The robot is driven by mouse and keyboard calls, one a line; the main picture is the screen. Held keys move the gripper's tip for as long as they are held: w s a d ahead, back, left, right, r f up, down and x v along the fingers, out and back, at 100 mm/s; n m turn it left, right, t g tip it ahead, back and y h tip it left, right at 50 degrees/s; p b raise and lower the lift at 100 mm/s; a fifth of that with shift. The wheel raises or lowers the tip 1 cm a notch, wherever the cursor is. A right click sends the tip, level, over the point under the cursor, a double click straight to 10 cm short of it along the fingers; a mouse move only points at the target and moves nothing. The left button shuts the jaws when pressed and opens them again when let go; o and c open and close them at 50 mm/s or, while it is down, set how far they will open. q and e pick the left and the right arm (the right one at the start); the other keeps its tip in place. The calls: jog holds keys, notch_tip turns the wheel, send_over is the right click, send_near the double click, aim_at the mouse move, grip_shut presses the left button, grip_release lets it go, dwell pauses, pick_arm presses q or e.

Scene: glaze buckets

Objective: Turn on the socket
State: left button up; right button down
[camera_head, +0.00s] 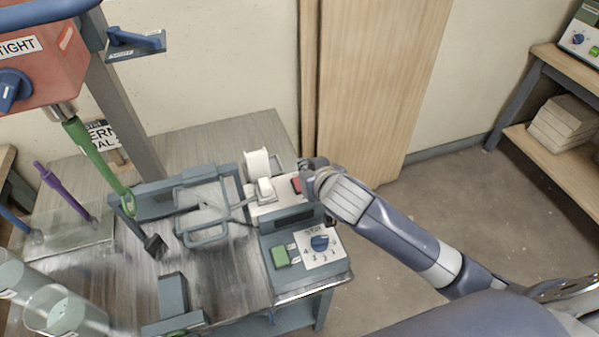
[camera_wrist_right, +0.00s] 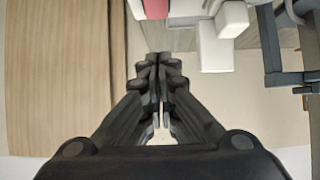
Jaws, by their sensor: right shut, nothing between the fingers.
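The white socket (camera_head: 286,207) is at the right end of the workbench in the head view, with a red switch (camera_head: 297,185) on its right part. A white plug-like block (camera_head: 264,190) sits on it to the left. My right gripper (camera_head: 308,168) is shut and empty, close beside the red switch; contact cannot be told. In the right wrist view the shut fingertips (camera_wrist_right: 158,58) are below the red switch (camera_wrist_right: 155,9) and the white blocks (camera_wrist_right: 216,48), with a visible gap in the picture. My left gripper is not in view.
A control box with a green switch (camera_head: 281,256) and blue knob (camera_head: 320,242) is in front of the socket. A grey wire frame (camera_head: 203,206) and a red mixer head (camera_head: 40,60) are to the left. Buckets (camera_head: 65,312) stand at front left. Floor right of the bench is open.

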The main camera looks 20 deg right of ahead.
jog(key=x, duration=0.4)
jog(key=shift+w, duration=0.15)
jog(key=f, duration=0.1)
jog(key=w+f, duration=0.1)
jog(key=f, duration=0.1)
jog(key=shift+f, duration=0.7)
jog(key=shift+w+r+p, duration=0.15)
jog(key=shift+p, duration=0.4)
jog(key=shift+w+g+p, duration=0.2)
jog(key=shift+g+p, duration=0.4)
jog(key=shift+p, duration=0.55)
jog(key=shift+f+b, duration=0.35)
jog(key=shift+f, duration=0.15)
jog(key=shift+s, duration=0.15)
